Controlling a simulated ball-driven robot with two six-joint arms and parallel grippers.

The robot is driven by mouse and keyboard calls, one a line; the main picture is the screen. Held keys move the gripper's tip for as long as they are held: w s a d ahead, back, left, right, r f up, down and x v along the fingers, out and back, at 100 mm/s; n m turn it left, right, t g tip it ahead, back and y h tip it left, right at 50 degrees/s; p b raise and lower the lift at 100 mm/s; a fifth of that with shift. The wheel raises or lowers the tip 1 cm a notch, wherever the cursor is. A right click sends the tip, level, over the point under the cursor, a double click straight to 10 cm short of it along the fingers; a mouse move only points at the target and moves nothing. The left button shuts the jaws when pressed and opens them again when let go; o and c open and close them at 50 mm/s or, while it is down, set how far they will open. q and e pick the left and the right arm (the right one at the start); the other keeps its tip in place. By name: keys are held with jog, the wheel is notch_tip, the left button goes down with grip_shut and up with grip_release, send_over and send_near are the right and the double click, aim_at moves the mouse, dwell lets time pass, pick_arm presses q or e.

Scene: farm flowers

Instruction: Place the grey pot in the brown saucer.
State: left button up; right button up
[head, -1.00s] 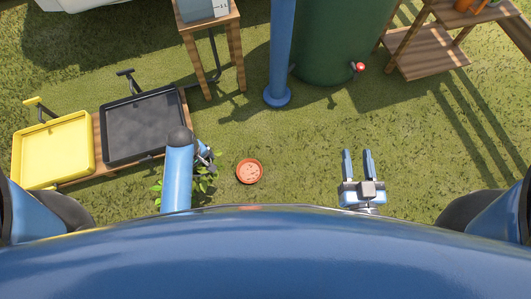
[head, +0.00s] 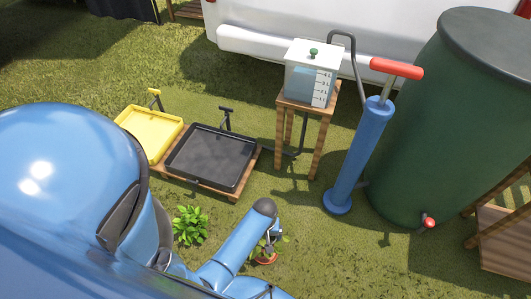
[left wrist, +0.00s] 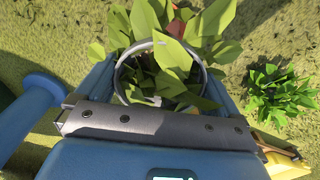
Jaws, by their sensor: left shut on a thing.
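My left gripper (head: 268,243) is shut on the grey pot (left wrist: 121,88), whose round rim shows between the fingers in the left wrist view. A leafy green plant (left wrist: 172,58) fills the pot and hides much of it. In the head view, my arm hides the pot, and a few leaves show beside the gripper. The reddish-brown saucer (head: 267,260) lies on the grass close by the gripper, partly covered by leaves and arm. Reddish patches show behind the leaves in the left wrist view. I cannot tell whether the pot touches the saucer. My right gripper is out of view.
Another green plant (head: 190,225) stands on the grass to the left. Behind are a yellow tray (head: 128,122) and a black tray (head: 212,155) on a low wooden stand. A blue pump (head: 360,160), a water-tank table (head: 318,150) and a green barrel (head: 430,130) stand further right.

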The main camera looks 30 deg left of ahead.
pick_arm(q)
notch_tip(320, 180, down, 13)
jog(key=b, duration=0.7)
jog(key=shift+f, duration=0.1)
jog(key=shift+f, duration=0.2)
jog(key=o, duration=0.9)
jog(key=shift+c, duration=0.2)
jog(key=shift+r, duration=0.2)
